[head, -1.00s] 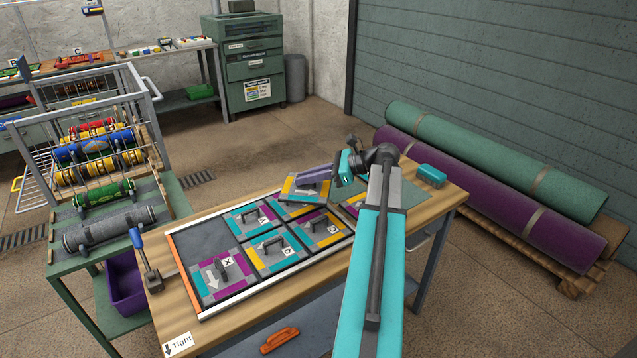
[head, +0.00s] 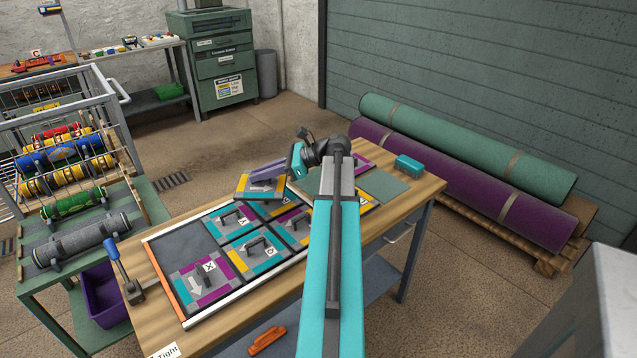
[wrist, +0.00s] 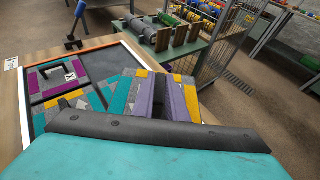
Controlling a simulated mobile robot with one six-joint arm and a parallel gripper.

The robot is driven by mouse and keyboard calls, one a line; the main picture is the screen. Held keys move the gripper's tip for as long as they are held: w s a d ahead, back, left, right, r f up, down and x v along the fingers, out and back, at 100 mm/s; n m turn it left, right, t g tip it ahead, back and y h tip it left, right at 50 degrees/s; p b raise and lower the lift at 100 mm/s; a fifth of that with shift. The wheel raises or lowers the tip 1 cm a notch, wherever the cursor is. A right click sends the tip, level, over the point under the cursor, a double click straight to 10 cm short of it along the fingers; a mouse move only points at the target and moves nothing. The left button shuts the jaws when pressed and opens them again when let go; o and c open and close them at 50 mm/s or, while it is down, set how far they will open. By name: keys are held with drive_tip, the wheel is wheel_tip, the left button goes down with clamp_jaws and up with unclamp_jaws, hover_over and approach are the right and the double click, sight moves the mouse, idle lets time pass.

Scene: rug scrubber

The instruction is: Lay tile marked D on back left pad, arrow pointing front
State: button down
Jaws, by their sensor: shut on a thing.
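My gripper (head: 266,172) has purple fingers shut on the handle of a tile (head: 249,192) with yellow, teal and grey parts. The tile is held above the back of the tray, and its letter cannot be read. In the wrist view, the fingers (wrist: 163,97) cover its middle, and yellow and grey parts of the tile (wrist: 190,97) show around them. The back left pad (head: 187,242) is bare dark grey, left of the held tile. It also shows in the wrist view (wrist: 98,62).
A tile marked X (head: 203,283) lies front left, its white arrow pointing front. Other handled tiles (head: 262,258) fill neighbouring places. An orange strip (head: 164,277) edges the tray's left side. A blue-handled lever (head: 119,262) stands beyond it. A teal block (head: 409,165) sits at the table's right.

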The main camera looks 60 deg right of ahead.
drive_tip(key=s+d+m+h+p, duration=0.1)
drive_tip(key=d+m+h, duration=0.2)
drive_tip(key=d, duration=0.4)
drive_tip(key=s+d+m+t+h+p, duration=0.1)
drive_tip(key=s+d+m+h+p, duration=0.1)
drive_tip(key=d, duration=0.6)
drive_tip(key=s+d+m+h+p, duration=0.2)
drive_tip(key=d+m+h, duration=0.2)
drive_tip(key=d+h, duration=0.2)
drive_tip(key=shift+s+d+m, duration=0.25)
drive_tip(key=shift+d+m, duration=0.15)
drive_tip(key=shift+d, duration=0.8)
drive_tip(key=shift+f, duration=0.2)
drive_tip(key=shift+f+p, duration=0.5)
drive_tip(key=shift+f, duration=2.55)
drive_tip(key=shift+f, duration=1.9)
drive_tip(key=shift+f, duration=0.15)
drive_tip(key=c, duration=1.8)
unclamp_jaws()
